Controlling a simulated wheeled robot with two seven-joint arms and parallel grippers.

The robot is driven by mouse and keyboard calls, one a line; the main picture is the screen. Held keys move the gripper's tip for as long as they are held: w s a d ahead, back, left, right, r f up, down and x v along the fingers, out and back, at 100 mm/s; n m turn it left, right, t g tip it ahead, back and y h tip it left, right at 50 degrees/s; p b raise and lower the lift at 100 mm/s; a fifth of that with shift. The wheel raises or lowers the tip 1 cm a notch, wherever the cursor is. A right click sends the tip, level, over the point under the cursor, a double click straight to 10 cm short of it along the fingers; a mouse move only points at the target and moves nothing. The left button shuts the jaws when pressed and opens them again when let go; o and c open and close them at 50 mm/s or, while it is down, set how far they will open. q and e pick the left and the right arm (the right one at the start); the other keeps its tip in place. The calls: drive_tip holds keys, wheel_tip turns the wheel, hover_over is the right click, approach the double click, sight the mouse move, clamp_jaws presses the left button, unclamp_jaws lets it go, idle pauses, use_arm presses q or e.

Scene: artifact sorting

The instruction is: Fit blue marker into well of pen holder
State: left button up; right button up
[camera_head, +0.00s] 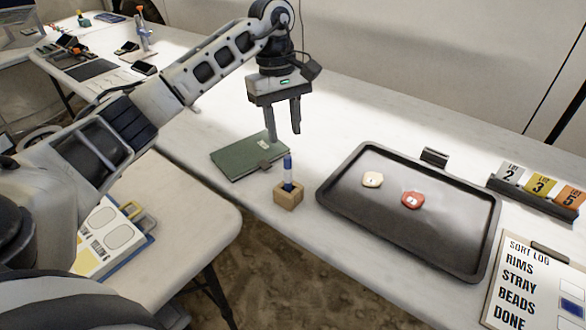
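The blue marker (288,171) stands upright in the well of the small wooden pen holder (288,196) on the white table. The marker has a blue upper end, a pale band and a blue lower part. My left gripper (283,136) is above and just behind the marker, pointing down. Its two fingers are apart with nothing seen between them, and it does not touch the marker. My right gripper is not in view.
A green notebook (240,156) lies left of the holder. A dark tray (340,205) with a cream piece (372,180) and a red piece (411,200) lies to the right. Numbered cards (539,186) and a sort log clipboard (515,290) are at far right.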

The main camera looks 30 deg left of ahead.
use_arm(q)
drive_tip(key=s+d+f+n+h, duration=0.25)
drive_tip(key=d+h, duration=0.25)
drive_tip(key=d, duration=0.6)
drive_tip(key=s+d+f+n+h, duration=0.25)
drive_tip(key=d+h, duration=0.25)
drive_tip(key=d, duration=0.5)
drive_tip(key=s+d+r+n+t+h, duration=0.2)
drive_tip(key=d+r+n+t+h, duration=0.25)
drive_tip(key=d+n+h, duration=0.45)
drive_tip(key=s+a+f+n+t+y, duration=0.1)
drive_tip(key=a+f+n+t+y, duration=0.35)
drive_tip(key=n, duration=0.75)
drive_tip(key=s+a+f+n+t+y, duration=0.1)
drive_tip(key=a+f+n+t+y, duration=0.4)
drive_tip(key=n, duration=0.7)
drive_tip(key=s+a+f+n+t+y, duration=0.1)
drive_tip(key=a+f+n+t+y, duration=0.15)
drive_tip(key=n+y, duration=0.65)
drive_tip(key=s+f+n+g, duration=0.5)
drive_tip(key=s+f+n, duration=0.4)
drive_tip(key=n, duration=0.1)
drive_tip(key=shift+a+h, duration=0.35)
drive_tip(key=shift+h, duration=0.1)
